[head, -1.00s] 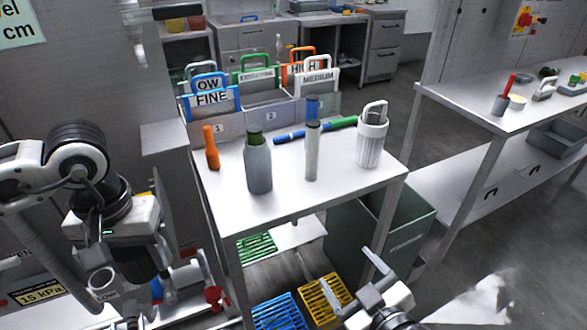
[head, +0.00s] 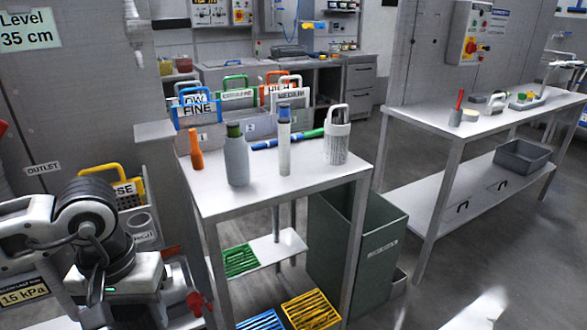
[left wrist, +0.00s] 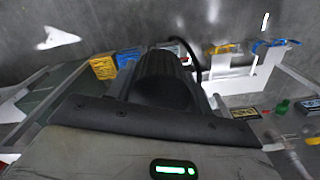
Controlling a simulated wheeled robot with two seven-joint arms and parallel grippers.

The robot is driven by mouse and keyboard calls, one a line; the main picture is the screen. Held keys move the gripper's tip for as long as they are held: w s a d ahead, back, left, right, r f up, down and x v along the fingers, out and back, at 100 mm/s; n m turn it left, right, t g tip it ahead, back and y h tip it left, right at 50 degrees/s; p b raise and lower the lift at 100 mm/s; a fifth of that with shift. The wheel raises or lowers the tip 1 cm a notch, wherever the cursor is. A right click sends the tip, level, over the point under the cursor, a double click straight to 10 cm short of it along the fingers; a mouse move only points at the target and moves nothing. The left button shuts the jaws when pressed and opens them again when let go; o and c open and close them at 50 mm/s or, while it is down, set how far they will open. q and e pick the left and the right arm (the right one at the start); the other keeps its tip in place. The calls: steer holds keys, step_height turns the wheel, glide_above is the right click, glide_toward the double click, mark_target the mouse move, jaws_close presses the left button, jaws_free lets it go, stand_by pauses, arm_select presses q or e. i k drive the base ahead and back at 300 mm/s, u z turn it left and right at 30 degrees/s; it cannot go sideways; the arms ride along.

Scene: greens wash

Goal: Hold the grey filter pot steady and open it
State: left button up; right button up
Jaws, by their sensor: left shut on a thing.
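A dark grey ribbed cylinder (left wrist: 165,78), which I take to be the grey filter pot, stands out in front of my left gripper (left wrist: 150,120) in the left wrist view. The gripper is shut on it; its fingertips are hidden. In the head view my left wrist is low at the left, beside the steel rig and left of the white table, and the pot is not clearly visible there. I cannot see whether the pot is open. My right gripper is not in view.
The white table (head: 262,196) holds an orange bottle (head: 196,149), a grey bottle (head: 237,160), a pale tube (head: 284,150) and a white basket (head: 336,142). A green bin (head: 365,245) stands right of it. A red valve handle (head: 198,303) is near my left arm.

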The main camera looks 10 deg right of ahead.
mark_target(236, 153)
steer(key=z, duration=2.05)
steer(key=i, duration=1.35)
steer(key=u, duration=2.3)
